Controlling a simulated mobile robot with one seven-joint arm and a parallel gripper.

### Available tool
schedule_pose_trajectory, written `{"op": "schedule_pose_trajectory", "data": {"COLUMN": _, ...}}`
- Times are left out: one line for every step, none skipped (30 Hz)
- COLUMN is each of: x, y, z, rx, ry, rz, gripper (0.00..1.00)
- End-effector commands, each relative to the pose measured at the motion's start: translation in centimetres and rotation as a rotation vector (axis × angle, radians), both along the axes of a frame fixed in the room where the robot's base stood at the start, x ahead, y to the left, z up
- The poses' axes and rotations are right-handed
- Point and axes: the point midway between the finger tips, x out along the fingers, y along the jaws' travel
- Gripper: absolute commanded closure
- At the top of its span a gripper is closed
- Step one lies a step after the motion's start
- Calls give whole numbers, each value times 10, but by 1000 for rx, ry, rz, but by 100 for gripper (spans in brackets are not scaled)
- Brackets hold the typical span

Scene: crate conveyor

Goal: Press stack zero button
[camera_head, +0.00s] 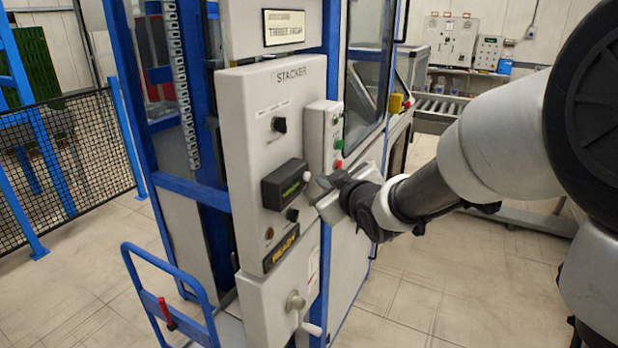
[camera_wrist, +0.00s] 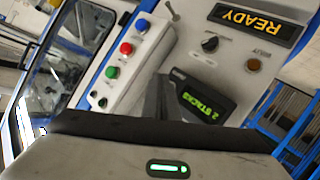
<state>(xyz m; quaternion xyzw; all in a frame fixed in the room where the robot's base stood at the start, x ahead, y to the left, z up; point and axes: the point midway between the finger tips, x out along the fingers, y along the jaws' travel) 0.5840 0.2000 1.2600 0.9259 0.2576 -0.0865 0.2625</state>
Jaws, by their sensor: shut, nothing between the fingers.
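The light grey STACKER panel (camera_head: 238,110) carries a black display box (camera_head: 286,186) with green text. In the wrist view the display box (camera_wrist: 205,97) reads "2 STACKS", upside down. My gripper (camera_head: 326,184) is shut and empty, close to that end of the box. Its dark fingers (camera_wrist: 164,100) show beside the box in the wrist view. I cannot tell whether they touch anything.
A narrow button box (camera_wrist: 127,63) with blue, red and green buttons stands beside the panel. A black knob (camera_wrist: 210,44), an amber button (camera_wrist: 253,65) and a READY sign (camera_wrist: 257,22) are near the display. A blue-railed cart (camera_head: 165,300) stands at the front left.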

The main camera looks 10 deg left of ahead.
Motion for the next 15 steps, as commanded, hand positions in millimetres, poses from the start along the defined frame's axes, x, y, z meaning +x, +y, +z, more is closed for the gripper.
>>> {"op": "schedule_pose_trajectory", "data": {"x": 0, "y": 0, "z": 0, "rx": 0, "ry": 0, "rz": 0, "gripper": 100}}
{"op": "schedule_pose_trajectory", "data": {"x": 0, "y": 0, "z": 0, "rx": 0, "ry": 0, "rz": 0, "gripper": 100}}
{"op": "schedule_pose_trajectory", "data": {"x": 0, "y": 0, "z": 0, "rx": 0, "ry": 0, "rz": 0, "gripper": 100}}
{"op": "schedule_pose_trajectory", "data": {"x": 0, "y": 0, "z": 0, "rx": 0, "ry": 0, "rz": 0, "gripper": 100}}
{"op": "schedule_pose_trajectory", "data": {"x": 0, "y": 0, "z": 0, "rx": 0, "ry": 0, "rz": 0, "gripper": 100}}
{"op": "schedule_pose_trajectory", "data": {"x": 0, "y": 0, "z": 0, "rx": 0, "ry": 0, "rz": 0, "gripper": 100}}
{"op": "schedule_pose_trajectory", "data": {"x": 0, "y": 0, "z": 0, "rx": 0, "ry": 0, "rz": 0, "gripper": 100}}
{"op": "schedule_pose_trajectory", "data": {"x": 0, "y": 0, "z": 0, "rx": 0, "ry": 0, "rz": 0, "gripper": 100}}
{"op": "schedule_pose_trajectory", "data": {"x": 0, "y": 0, "z": 0, "rx": 0, "ry": 0, "rz": 0, "gripper": 100}}
{"op": "schedule_pose_trajectory", "data": {"x": 0, "y": 0, "z": 0, "rx": 0, "ry": 0, "rz": 0, "gripper": 100}}
{"op": "schedule_pose_trajectory", "data": {"x": 0, "y": 0, "z": 0, "rx": 0, "ry": 0, "rz": 0, "gripper": 100}}
{"op": "schedule_pose_trajectory", "data": {"x": 0, "y": 1, "z": -1, "rx": 1, "ry": -1, "rz": 0, "gripper": 100}}
{"op": "schedule_pose_trajectory", "data": {"x": 1, "y": 2, "z": -1, "rx": 1, "ry": -1, "rz": 0, "gripper": 100}}
{"op": "schedule_pose_trajectory", "data": {"x": 1, "y": 2, "z": -1, "rx": 0, "ry": -1, "rz": 1, "gripper": 100}}
{"op": "schedule_pose_trajectory", "data": {"x": 1, "y": 4, "z": -1, "rx": 0, "ry": -2, "rz": 1, "gripper": 100}}
